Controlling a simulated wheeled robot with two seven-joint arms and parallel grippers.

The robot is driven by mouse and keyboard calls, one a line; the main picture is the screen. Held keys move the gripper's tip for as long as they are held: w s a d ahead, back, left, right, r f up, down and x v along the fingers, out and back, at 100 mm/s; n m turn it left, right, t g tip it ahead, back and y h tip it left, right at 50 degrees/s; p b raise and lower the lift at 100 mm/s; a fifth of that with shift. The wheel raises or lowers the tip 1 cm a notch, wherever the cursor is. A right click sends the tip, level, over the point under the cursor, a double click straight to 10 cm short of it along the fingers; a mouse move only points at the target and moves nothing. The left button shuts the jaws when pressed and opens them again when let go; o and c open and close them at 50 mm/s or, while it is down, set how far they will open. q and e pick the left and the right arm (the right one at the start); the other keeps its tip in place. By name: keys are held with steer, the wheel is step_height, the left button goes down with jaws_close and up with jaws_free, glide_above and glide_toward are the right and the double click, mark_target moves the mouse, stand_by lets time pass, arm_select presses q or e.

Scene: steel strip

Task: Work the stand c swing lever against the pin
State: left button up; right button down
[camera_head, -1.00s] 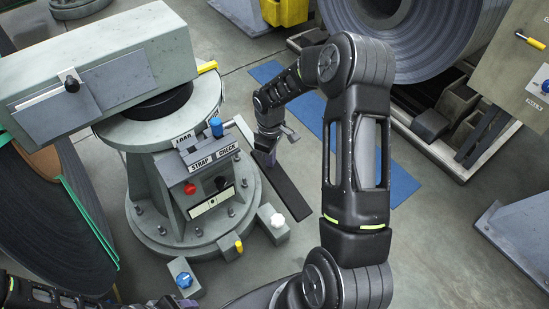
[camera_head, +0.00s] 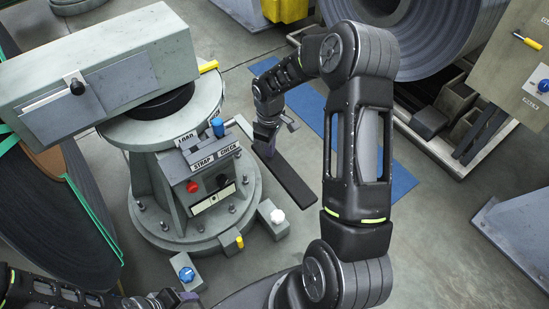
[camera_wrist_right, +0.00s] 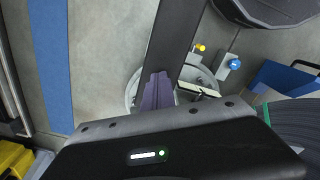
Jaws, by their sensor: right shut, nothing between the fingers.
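A grey-green stand (camera_head: 155,180) on a round bolted base fills the left of the head view, its panel reading LOAD, STRAP and CHECK. No letter C is legible, and I cannot tell which part is the swing lever or the pin. A blue knob (camera_head: 217,127) tops the panel. My right gripper (camera_head: 266,148), shut and empty, points down beside the stand, by a long dark flat bar (camera_head: 290,180). Its purplish fingers (camera_wrist_right: 157,90) overlap the dark bar (camera_wrist_right: 178,35) in the wrist view; contact is unclear. My left gripper (camera_head: 175,298) is partly visible at the bottom edge.
A large grey block (camera_head: 110,60) sits on the stand. A dark coil with green straps (camera_head: 92,215) stands at the left, a steel coil (camera_head: 420,40) at the back. Blue floor strips (camera_head: 395,182) cross open floor on the right. A blue-knobbed box (camera_head: 184,272) stands low in front.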

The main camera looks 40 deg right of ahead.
steer(key=shift+r+p, duration=0.5)
steer(key=shift+r, duration=0.35)
step_height(320, 180, up, 7)
steer(key=p, duration=0.4)
steer(key=shift+p, duration=0.4)
